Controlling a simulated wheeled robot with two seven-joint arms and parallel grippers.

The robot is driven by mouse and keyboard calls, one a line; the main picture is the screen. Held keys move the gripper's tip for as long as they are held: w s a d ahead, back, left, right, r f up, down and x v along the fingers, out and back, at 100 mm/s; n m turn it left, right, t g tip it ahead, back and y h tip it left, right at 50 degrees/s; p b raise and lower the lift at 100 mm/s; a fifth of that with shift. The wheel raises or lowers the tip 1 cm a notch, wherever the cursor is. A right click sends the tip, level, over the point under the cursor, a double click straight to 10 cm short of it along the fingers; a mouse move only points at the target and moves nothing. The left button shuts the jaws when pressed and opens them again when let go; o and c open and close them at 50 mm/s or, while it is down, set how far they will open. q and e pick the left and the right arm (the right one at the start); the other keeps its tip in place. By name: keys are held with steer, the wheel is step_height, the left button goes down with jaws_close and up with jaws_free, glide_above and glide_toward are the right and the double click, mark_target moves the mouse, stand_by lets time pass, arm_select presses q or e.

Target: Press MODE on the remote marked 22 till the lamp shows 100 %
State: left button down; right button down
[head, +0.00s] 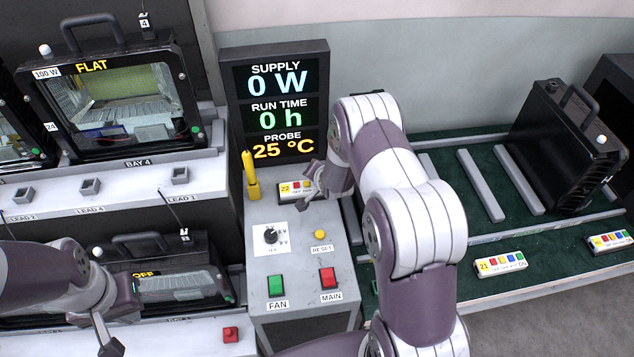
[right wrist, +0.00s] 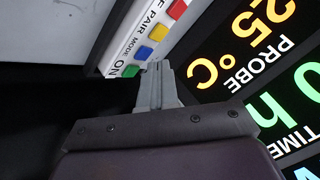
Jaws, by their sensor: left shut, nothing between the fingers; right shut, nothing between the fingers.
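The remote marked 22 (head: 285,190) lies on the grey console below the display; my right gripper partly covers its buttons in the head view. In the right wrist view the remote (right wrist: 117,57) shows red, yellow, blue and green buttons and the words PAIR, MODE and ON. My right gripper (right wrist: 151,70) is shut and empty, its tips beside the blue and green buttons; I cannot tell whether they touch. My left gripper (head: 109,345) is shut and empty at the lower left. One floodlight (head: 110,95) reads FLAT and 24; a lower one (head: 175,285) reads OFF. No 100 % reading is legible.
The display (head: 274,110) reads 0 W, 0 h, 25 °C. The console holds a knob (head: 271,236), yellow RESET (head: 320,234), green FAN (head: 276,285) and red MAIN (head: 327,278). Remote 21 (head: 501,264) and another remote (head: 610,242) lie right, near a dark housing (head: 560,150).

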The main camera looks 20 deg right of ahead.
steer(key=shift+f+b, duration=0.4)
steer(key=shift+f, duration=0.2)
stand_by(0.5)
steer(key=shift+r, duration=0.15)
steer(key=shift+r+p, duration=0.55)
steer(key=shift+r, duration=0.1)
step_height(320, 180, up, 5)
steer(key=p, duration=0.3)
steer(key=shift+p, duration=0.35)
stand_by(0.5)
